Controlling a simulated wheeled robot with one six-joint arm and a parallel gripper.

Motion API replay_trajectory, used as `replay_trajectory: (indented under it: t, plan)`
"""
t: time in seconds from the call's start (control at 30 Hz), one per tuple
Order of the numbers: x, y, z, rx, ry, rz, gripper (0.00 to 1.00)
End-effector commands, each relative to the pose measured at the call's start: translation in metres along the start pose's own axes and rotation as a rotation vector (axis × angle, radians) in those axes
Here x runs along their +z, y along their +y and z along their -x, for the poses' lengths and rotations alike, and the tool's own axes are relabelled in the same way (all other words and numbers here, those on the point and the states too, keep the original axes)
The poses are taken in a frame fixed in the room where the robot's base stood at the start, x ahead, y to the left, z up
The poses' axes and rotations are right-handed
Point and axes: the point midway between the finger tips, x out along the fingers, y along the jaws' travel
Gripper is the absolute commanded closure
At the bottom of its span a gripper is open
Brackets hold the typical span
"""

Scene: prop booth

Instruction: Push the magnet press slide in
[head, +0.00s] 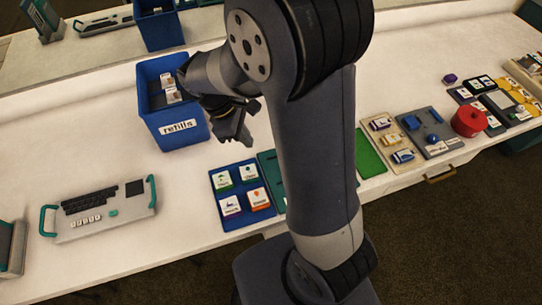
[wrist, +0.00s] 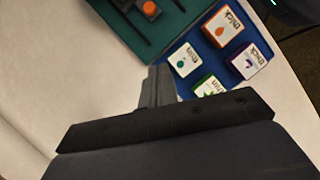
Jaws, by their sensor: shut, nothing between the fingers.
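A teal board (wrist: 187,12) shows at the top of the wrist view, with dark bars and a small dark block bearing an orange square (wrist: 150,9). It may be the magnet press; I cannot tell for sure which part is its slide. In the head view only a strip of the teal board (head: 267,160) shows, the rest hidden behind my arm. My gripper (head: 244,137) is shut and empty, above the table between the refills bin and the blue tray. In the wrist view its fingers (wrist: 158,88) point toward the board and tray, apart from both.
A blue tray (head: 240,189) with several labelled blocks lies beside the teal board. A blue refills bin (head: 195,136) stands behind it at the left. A keyboard-like panel (head: 130,213) lies further left. Boards and a red pot (head: 469,121) are at the right. White table between bin and panel is clear.

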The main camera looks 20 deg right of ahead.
Motion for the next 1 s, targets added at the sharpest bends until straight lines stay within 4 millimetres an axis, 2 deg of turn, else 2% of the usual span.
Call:
replay_trajectory:
  t: [0.37,0.6,1.0]
  plan:
    - [0.001,-0.001,-0.081,-0.006,-0.004,-0.002,1.0]
    - [0.03,0.0,-0.092,-0.002,0.001,-0.005,1.0]
    - [0.037,0.0,-0.096,0.0,0.001,-0.003,1.0]
